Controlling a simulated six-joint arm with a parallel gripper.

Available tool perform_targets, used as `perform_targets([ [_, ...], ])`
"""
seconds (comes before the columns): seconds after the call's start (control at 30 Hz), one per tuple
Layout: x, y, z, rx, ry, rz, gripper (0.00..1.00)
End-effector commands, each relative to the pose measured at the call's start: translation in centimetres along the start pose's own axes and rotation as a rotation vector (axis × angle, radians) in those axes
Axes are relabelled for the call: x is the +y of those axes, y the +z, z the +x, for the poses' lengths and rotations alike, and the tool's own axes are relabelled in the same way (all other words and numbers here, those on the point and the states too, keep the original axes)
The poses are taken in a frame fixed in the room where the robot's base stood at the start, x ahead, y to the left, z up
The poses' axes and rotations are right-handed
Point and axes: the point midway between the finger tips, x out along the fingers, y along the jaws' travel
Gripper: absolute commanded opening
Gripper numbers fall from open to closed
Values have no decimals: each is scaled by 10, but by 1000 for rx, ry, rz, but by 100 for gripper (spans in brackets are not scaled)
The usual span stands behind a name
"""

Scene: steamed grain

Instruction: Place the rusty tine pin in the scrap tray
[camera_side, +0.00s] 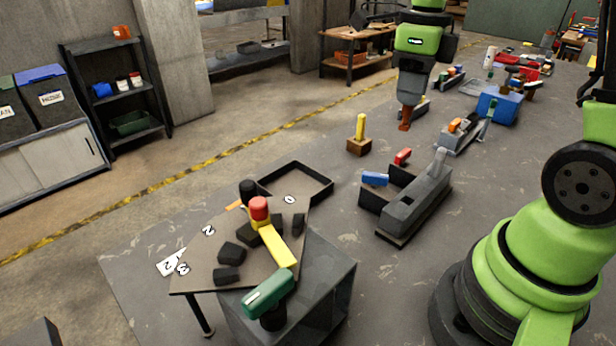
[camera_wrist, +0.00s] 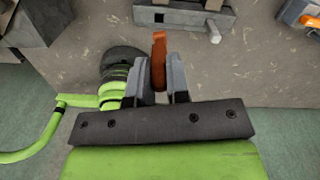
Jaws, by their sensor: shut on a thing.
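My gripper (camera_side: 406,112) is at the upper middle of the side view, above the grey bench. It is shut on the rusty tine pin (camera_side: 404,126), whose rust-brown end sticks out below the fingers. In the wrist view the pin (camera_wrist: 159,62) stands between the two grey fingers of my gripper (camera_wrist: 160,82) and reaches beyond their tips. A shallow, dark, open tray (camera_side: 324,192), which looks like the scrap tray, lies at the left middle of the side view. Its visible floor looks empty. My gripper is apart from it, farther back and to the right.
A wooden block with a yellow peg (camera_side: 359,146) stands between tray and gripper. A grey fixture (camera_side: 415,203) with blue and red handles is right of the tray. A numbered plate (camera_side: 205,262) with a yellow lever (camera_side: 277,247) is in front. Several tools and a blue box (camera_side: 499,106) crowd the right.

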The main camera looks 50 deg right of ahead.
Motion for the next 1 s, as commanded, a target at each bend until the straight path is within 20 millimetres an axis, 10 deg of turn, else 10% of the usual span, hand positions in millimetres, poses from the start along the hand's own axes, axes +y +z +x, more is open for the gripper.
perform_targets([
  [0.43, 22, 145, 69, 1, 5, -1075, 0],
  [1.0, 35, 168, 148, 0, 4, -1300, 0],
])
